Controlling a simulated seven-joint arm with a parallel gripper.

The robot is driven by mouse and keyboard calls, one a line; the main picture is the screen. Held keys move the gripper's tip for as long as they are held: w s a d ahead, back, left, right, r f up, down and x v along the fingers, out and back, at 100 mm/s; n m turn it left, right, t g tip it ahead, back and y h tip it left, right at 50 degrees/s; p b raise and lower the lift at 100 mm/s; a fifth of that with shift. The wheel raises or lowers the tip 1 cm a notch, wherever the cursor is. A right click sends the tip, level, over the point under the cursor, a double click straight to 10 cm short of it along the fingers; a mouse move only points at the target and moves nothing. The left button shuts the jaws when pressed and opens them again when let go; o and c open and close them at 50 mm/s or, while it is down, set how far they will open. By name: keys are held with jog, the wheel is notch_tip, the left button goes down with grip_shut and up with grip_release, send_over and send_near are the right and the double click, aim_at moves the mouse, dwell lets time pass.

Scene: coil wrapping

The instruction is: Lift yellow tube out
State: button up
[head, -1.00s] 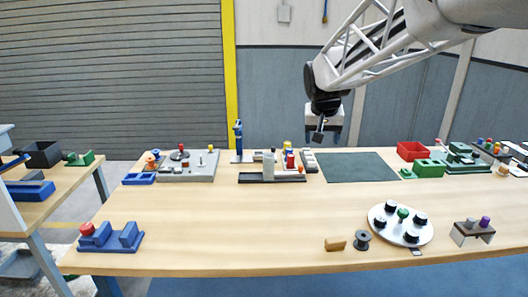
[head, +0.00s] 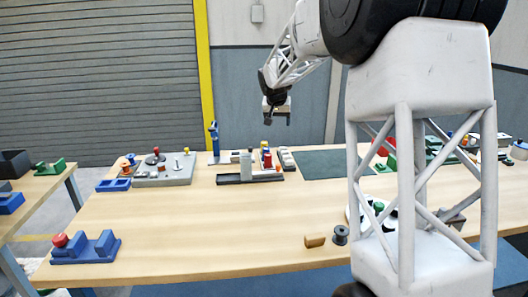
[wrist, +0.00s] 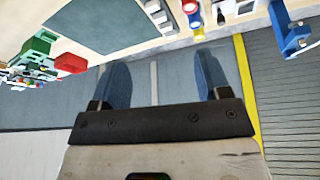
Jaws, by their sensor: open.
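A small yellow cylinder, likely the yellow tube (head: 265,144), stands beside a red cylinder in a group at the back of the table. Its lower part is hidden in the head view. In the wrist view a yellow cylinder (wrist: 197,33) shows at the top, right of centre, next to a red and blue one. My gripper (head: 277,119) hangs above and behind the back edge of the table, slightly right of the yellow piece and apart from it. In the wrist view my gripper (wrist: 162,72) has its two blue-grey fingers wide apart with nothing between them.
A blue upright post (head: 213,142) stands left of the group, and a grey board with pegs (head: 165,172) is further left. A dark green mat (head: 325,165) lies to the right. My arm hides much of the table's right side. The front middle of the table (head: 230,225) is clear.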

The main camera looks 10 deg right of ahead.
jog(key=w+a+f, duration=0.1)
jog(key=w+f, duration=0.3)
jog(key=w, duration=0.3)
jog(key=w+f, duration=0.3)
jog(key=w, duration=0.4)
jog(key=m+t, duration=0.1)
jog(key=m, duration=0.1)
send_near(264, 143)
jog(key=x, duration=0.4)
jog(key=shift+s+f, duration=0.1)
jog(key=shift+f, duration=0.2)
jog(key=shift+a, duration=0.1)
jog(key=shift+h, duration=0.3)
jog(key=shift+x, duration=1.3)
jog(key=shift+f, duration=0.15)
jog(key=shift+x, duration=2.45)
jog(key=shift+c, duration=0.5)
